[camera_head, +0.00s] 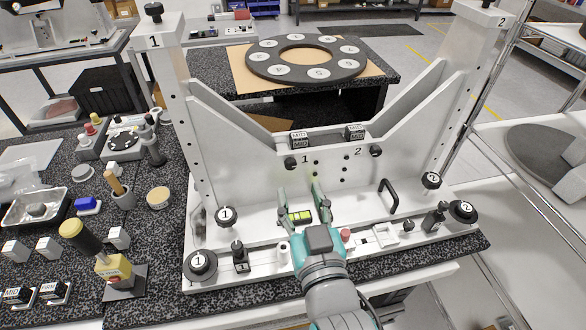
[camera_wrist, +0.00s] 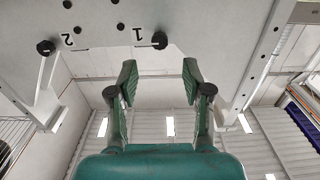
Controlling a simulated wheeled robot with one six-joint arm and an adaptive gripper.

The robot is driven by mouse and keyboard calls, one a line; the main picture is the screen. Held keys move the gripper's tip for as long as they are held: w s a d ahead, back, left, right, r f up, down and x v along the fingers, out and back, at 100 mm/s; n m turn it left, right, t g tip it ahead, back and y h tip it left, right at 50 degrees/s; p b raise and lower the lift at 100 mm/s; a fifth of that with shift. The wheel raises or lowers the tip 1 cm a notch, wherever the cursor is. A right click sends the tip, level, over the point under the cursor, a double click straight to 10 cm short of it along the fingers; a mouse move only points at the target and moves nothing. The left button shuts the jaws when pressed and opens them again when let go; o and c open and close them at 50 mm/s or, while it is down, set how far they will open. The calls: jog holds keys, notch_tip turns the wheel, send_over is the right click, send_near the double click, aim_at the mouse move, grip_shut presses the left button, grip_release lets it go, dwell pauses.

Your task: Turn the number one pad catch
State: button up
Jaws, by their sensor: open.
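The fixture (camera_head: 230,110) is a white upright plate with a V-shaped opening. A black knob beside the printed 1 (camera_head: 291,163), which looks like the number one pad catch, sits under a dark block marked MID (camera_head: 300,139). A matching knob (camera_head: 376,151) is beside the printed 2. In the wrist view, the number one knob (camera_wrist: 160,40) is between and beyond my fingertips, and the number two knob (camera_wrist: 46,47) is to the left. My gripper (camera_head: 300,188) is open and empty, with its fingers pointing at the plate, apart from the knob.
Black knobs labelled 1 (camera_head: 225,215) and 2 (camera_head: 431,180) stand at the fixture's lower sides. A black handle (camera_head: 389,196) is right of my gripper. A green level vial (camera_head: 300,216) lies on the base. Tools and small parts crowd the speckled bench (camera_head: 150,230) at left.

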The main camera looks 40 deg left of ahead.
aim_at(291, 166)
jog(key=x, duration=0.7)
jog(key=shift+d, duration=0.1)
jog(key=shift+c, duration=0.2)
grip_shut()
